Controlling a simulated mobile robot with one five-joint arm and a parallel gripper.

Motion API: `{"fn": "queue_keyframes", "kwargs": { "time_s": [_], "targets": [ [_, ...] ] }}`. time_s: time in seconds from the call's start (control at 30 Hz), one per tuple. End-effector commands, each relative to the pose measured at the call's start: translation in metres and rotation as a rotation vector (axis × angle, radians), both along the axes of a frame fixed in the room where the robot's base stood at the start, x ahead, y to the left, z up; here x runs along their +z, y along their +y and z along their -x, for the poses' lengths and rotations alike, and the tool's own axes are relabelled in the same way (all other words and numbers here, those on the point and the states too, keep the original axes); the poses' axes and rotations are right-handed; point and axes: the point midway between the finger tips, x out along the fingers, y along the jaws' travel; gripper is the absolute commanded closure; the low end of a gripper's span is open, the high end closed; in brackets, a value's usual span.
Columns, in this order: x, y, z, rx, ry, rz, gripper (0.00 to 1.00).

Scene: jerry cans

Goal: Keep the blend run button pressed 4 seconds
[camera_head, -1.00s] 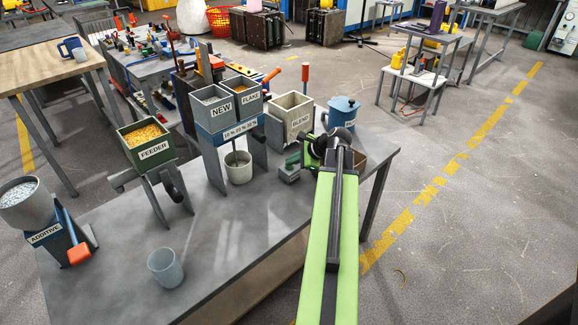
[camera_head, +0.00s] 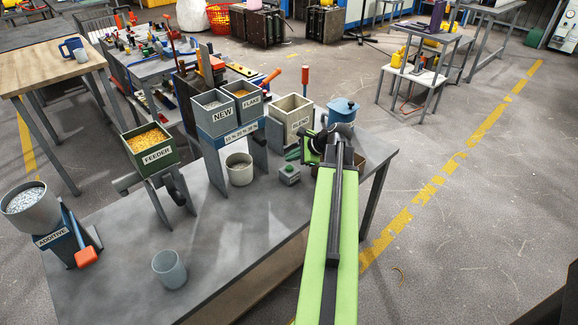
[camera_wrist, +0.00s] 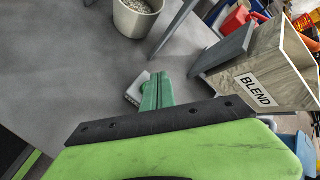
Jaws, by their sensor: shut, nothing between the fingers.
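The blend run button is a small green button on a grey box (camera_head: 289,176) on the bench, in front of the bin labelled BLEND (camera_head: 290,120). My gripper (camera_head: 293,155) is shut and empty, its green fingertips just behind and above the button in the head view. A gap seems to show between them, but contact is hard to judge. In the wrist view my green fingers (camera_wrist: 158,91) overlap the grey box (camera_wrist: 134,91) and hide the button. The BLEND bin (camera_wrist: 262,75) stands to their right there.
A pale cup (camera_head: 239,169) sits under the NEW and FLAKE hoppers (camera_head: 212,105), left of the box. The FEEDER bin (camera_head: 155,155) and a grey cup (camera_head: 169,268) are farther left. The bench front is mostly clear.

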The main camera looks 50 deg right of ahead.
Motion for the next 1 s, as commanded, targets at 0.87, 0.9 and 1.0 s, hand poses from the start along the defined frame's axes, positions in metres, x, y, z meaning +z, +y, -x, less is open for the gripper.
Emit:
{"fn": "queue_keyframes", "kwargs": {
  "time_s": [0.87,0.9,1.0],
  "targets": [
    [0.039,0.000,0.000,0.000,0.000,0.000,1.00],
    [0.039,0.000,0.000,0.000,0.000,0.000,1.00],
    [0.039,0.000,0.000,-0.001,0.000,-0.001,1.00]
  ]
}}
